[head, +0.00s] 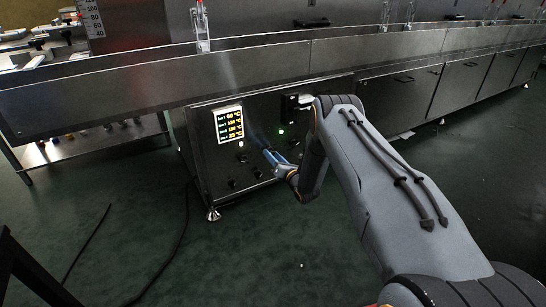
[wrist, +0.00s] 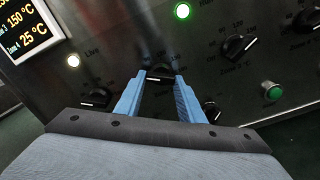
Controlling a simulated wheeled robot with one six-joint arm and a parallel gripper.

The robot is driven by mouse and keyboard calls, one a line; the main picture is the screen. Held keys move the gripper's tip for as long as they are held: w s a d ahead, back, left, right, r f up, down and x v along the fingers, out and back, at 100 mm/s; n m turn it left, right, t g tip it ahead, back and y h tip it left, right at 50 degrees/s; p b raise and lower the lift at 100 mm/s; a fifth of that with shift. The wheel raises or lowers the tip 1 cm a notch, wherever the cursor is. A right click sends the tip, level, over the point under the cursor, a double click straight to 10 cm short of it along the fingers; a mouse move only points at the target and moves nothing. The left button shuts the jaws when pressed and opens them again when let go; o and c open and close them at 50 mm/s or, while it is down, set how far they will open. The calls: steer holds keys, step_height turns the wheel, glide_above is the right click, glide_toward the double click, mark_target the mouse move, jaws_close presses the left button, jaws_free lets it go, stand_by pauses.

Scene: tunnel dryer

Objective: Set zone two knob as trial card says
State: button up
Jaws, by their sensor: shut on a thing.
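The control panel (head: 215,165) is a dark metal box front with several black knobs. In the wrist view, my gripper (wrist: 158,82) has its two blue fingers on either side of one black knob (wrist: 160,72) and is shut on it. The knob's pale pointer line shows between the fingertips, but its printed scale is partly hidden and its zone label is not readable. In the head view my gripper (head: 268,156) reaches the panel from the right. A lit display (head: 230,124) lists zone temperatures; 150 °C and Zone 4 25 °C are readable in the wrist view. I cannot identify a trial card.
Other black knobs sit close by at the left (wrist: 97,97), right (wrist: 240,46) and lower right (wrist: 213,112). A green button (wrist: 271,91), a green light (wrist: 181,11) and a white light (wrist: 73,60) are also near. A cable (head: 185,225) lies on the floor.

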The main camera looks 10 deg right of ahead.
steer(key=o, duration=1)
steer(key=shift+o, duration=0.2)
steer(key=shift+s, duration=0.15)
steer(key=p+v, duration=0.3)
steer(key=v, duration=0.4)
steer(key=shift+s+d, duration=0.15)
steer(key=shift+s, duration=0.1)
